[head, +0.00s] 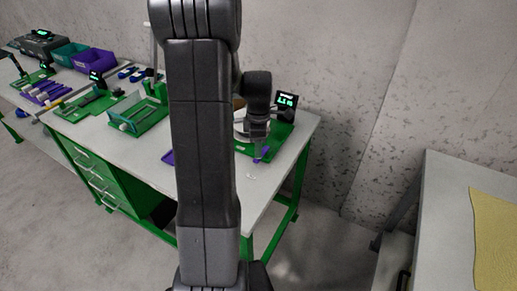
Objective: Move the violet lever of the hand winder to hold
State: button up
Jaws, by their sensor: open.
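The hand winder has a green base (284,141) and stands at the right end of the long workbench. Its small violet lever (263,154) shows at the front edge of the base. My gripper (257,139) is over the winder, just above and behind the violet lever in the picture. It is small and dark here, and I cannot tell whether it touches the lever. The gripper is open. My arm hides the left part of the winder. A small display with green digits (287,100) stands at the back of the winder.
The workbench (230,215) is bare at its front right corner. Green fixtures (139,114), violet parts (46,93) and green and violet bins (94,61) stand to the left. A wall is close behind. Another table (444,200) with a yellow sheet (494,235) is at the right.

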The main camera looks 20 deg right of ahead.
jog(key=shift+f, duration=1)
grip_shut()
